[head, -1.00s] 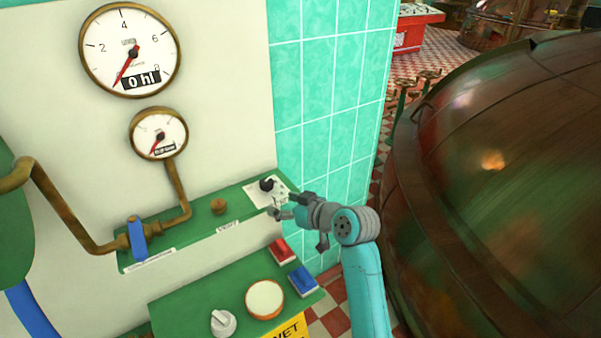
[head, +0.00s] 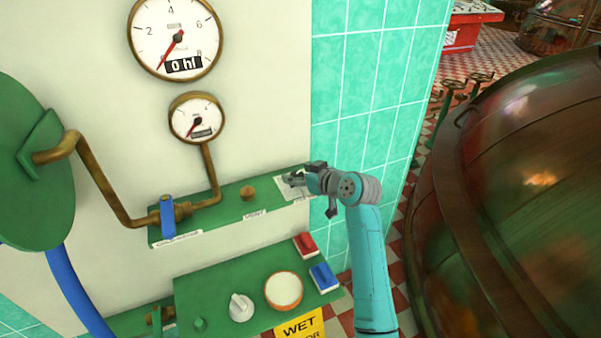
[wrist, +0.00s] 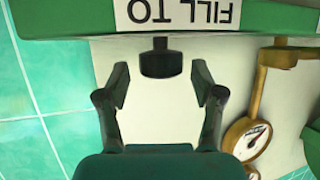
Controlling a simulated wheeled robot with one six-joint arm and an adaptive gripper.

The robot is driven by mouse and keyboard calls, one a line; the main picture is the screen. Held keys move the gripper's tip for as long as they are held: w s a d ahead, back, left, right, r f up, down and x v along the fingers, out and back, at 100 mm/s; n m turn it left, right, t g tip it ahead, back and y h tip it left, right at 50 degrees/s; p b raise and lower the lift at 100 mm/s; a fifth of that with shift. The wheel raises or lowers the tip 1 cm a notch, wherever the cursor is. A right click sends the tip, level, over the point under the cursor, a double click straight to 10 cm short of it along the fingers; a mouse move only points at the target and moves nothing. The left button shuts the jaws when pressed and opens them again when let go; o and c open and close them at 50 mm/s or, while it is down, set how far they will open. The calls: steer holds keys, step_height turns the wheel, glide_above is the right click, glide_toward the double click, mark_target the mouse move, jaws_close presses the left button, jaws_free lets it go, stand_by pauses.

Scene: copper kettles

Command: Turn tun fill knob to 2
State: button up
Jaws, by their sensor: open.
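The dark fill knob (wrist: 160,62) stands out from the green panel in the wrist view, where the picture is upside down. A white "FILL TO" label (wrist: 183,12) is on the panel's edge. My gripper (wrist: 161,74) is open, with one finger on each side of the knob and gaps between. In the head view my gripper (head: 291,180) is over the white dial plate (head: 287,193) at the right end of the green panel (head: 228,208). It hides the knob there, so its setting cannot be read. The large gauge (head: 175,38) reads 0 hl.
A smaller gauge (head: 197,118), a brass cap (head: 248,193) and a blue valve lever (head: 167,216) are to the left. A copper kettle (head: 530,190) fills the right side.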

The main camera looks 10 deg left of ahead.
steer(key=shift+w+a+f, duration=0.25)
steer(key=shift+w+a, duration=0.05)
steer(key=shift+a, duration=0.1)
steer(key=c, duration=1.2)
steer(key=shift+o, duration=0.2)
